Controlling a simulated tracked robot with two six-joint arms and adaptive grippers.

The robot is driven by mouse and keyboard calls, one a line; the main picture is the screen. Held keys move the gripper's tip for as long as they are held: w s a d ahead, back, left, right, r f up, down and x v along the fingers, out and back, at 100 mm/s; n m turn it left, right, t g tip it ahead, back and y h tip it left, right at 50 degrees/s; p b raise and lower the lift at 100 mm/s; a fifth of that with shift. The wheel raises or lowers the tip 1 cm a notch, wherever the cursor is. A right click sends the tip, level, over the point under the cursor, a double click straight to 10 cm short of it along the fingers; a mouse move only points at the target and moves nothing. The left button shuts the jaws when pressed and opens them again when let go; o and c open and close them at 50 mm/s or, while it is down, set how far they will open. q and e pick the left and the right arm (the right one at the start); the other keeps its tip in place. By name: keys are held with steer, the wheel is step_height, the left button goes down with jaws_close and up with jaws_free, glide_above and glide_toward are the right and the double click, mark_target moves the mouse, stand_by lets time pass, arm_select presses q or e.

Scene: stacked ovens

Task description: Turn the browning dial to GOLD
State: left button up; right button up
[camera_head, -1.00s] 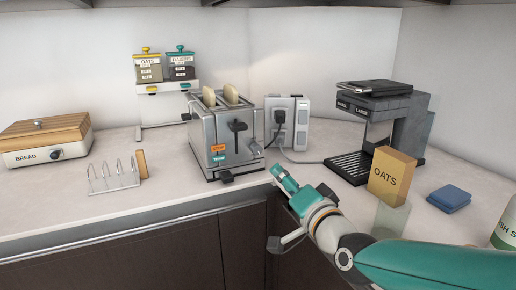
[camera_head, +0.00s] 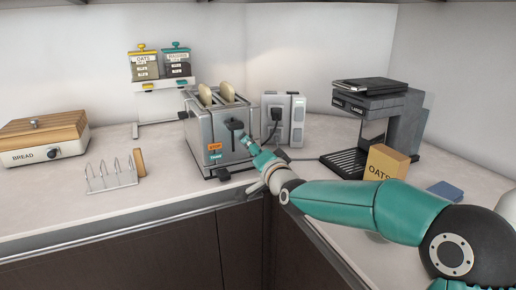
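The silver toaster (camera_head: 203,133) stands on the counter with two slices of bread (camera_head: 227,92) showing in its top slots. A dark lever (camera_head: 234,125) is on its front. An orange label (camera_head: 214,147) and a teal label (camera_head: 215,156) sit low on the front's left side. I cannot make out the browning dial or a GOLD mark; my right gripper covers part of the lower right front. My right gripper (camera_head: 246,140) points at that area, close to the toaster. Contact and finger opening are too small to tell. My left gripper is not in view.
A wall socket box (camera_head: 297,112) with a plug stands right of the toaster, with a coffee machine (camera_head: 405,115) and an oats box (camera_head: 386,163) further right. A toast rack (camera_head: 112,178) and bread bin (camera_head: 30,155) are at left. The counter's front edge runs below.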

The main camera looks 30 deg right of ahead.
jaws_close()
steer(key=shift+d, duration=0.6)
steer(key=shift+a, duration=0.7)
steer(key=shift+f, duration=0.1)
steer(key=shift+n+b, duration=0.3)
steer(key=shift+b, duration=0.05)
